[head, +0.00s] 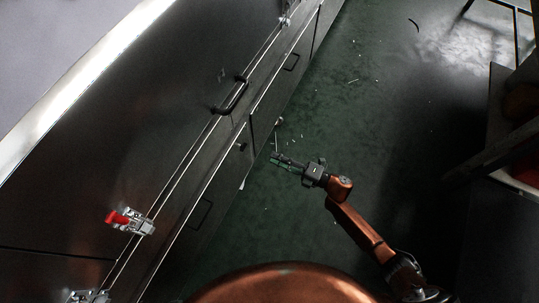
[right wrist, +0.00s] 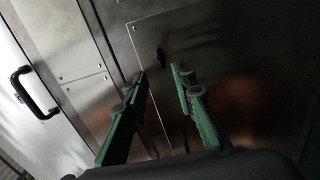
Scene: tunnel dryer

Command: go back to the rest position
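My right gripper (head: 276,158) is in the middle of the head view, on the copper arm that comes in from the lower right. It hangs over the dark green floor, close to the dryer's side. In the right wrist view its two green fingers (right wrist: 160,88) stand apart with nothing between them, so it is open and empty. Behind the fingers that view shows a metal panel of the dryer (right wrist: 215,50); the fingers appear clear of it. My left gripper is in neither view.
The steel dryer (head: 110,140) fills the left, with a black door handle (head: 232,96) and a red-handled latch (head: 130,221). A black handle shows in the right wrist view (right wrist: 32,93). The green floor (head: 350,110) is mostly free, with small scraps. Dark furniture (head: 505,130) stands at right.

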